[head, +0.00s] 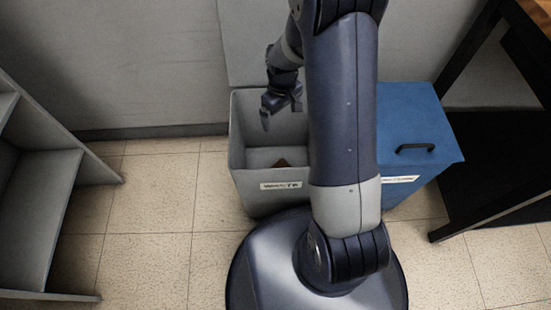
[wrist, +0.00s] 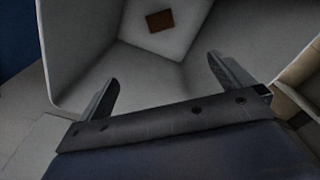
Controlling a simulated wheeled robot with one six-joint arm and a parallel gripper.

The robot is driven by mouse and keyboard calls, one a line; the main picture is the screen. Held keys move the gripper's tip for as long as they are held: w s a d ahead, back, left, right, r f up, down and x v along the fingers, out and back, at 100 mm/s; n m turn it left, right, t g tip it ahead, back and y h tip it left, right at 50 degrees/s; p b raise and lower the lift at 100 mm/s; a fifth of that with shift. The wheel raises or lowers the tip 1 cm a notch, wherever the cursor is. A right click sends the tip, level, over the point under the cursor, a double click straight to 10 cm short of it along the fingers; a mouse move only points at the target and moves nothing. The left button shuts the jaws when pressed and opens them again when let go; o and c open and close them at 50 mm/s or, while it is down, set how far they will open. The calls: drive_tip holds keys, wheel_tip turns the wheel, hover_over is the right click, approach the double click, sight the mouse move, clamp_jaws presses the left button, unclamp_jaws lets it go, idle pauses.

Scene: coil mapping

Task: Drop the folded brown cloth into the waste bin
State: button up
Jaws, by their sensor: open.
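The folded brown cloth (wrist: 160,20) lies on the floor of the grey waste bin in the wrist view, near one wall. In the head view the cloth (head: 281,163) is partly visible inside the bin. The waste bin (head: 262,202) is open, with a white label on its front; its inner wall (wrist: 85,45) fills much of the wrist view. My gripper (head: 281,108) is over the bin opening. In the wrist view its two fingers (wrist: 163,80) are apart with nothing between them, and the cloth lies well beyond them.
A blue bin (head: 425,125) with a shut lid and black handle stands to the right of the grey one. A grey shelf (head: 55,200) is at the left, and a black-legged table (head: 465,50) at the right. Tiled floor (head: 150,220) is clear at the left.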

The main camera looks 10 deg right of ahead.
wheel_tip(320, 180, up, 11)
drive_tip(key=p, duration=0.3)
drive_tip(key=shift+f, duration=0.15)
wheel_tip(320, 180, down, 11)
drive_tip(key=b, duration=0.3)
drive_tip(key=shift+r+p, duration=2.15)
drive_tip(key=shift+r, duration=0.75)
